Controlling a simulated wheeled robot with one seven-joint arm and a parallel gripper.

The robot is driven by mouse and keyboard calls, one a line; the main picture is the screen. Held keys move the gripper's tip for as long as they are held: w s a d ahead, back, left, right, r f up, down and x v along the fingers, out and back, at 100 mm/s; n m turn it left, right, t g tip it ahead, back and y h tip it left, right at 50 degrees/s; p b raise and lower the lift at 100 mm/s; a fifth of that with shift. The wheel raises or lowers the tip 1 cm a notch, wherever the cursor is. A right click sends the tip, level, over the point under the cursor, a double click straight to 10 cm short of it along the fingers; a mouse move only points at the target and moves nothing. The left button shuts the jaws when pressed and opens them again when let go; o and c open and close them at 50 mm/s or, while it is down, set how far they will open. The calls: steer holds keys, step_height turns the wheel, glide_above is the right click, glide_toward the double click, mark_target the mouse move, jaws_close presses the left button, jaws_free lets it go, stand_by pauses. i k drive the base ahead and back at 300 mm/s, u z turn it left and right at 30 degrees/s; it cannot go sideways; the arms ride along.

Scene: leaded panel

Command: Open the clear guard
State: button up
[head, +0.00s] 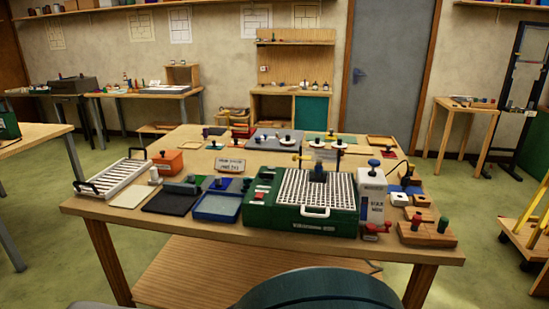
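A green machine (262,214) with a white grid top (300,187) stands at the front of the wooden table, right of its middle. A white loop handle (315,211) sits at the front edge of the grid. The clear guard itself is hard to make out at this size, and I cannot tell for sure whether it lies over the grid. A dark post with a knob (318,170) stands at the back of the grid. My gripper is not in view.
A white block-shaped bottle (372,194) stands close to the machine's right side. A blue tray (217,207), a dark mat (172,200) and a white slatted rack (113,178) lie to the left. A wooden block with knobs (427,234) is at the right front corner. Green floor is open around the table.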

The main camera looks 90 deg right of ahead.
mark_target(294, 156)
steer(key=z, duration=3.35)
steer(key=i, duration=1)
steer(key=u, duration=0.5)
steer(key=k, duration=0.6)
steer(key=u, duration=0.75)
steer(key=i, duration=1.2)
steer(key=z, duration=0.8)
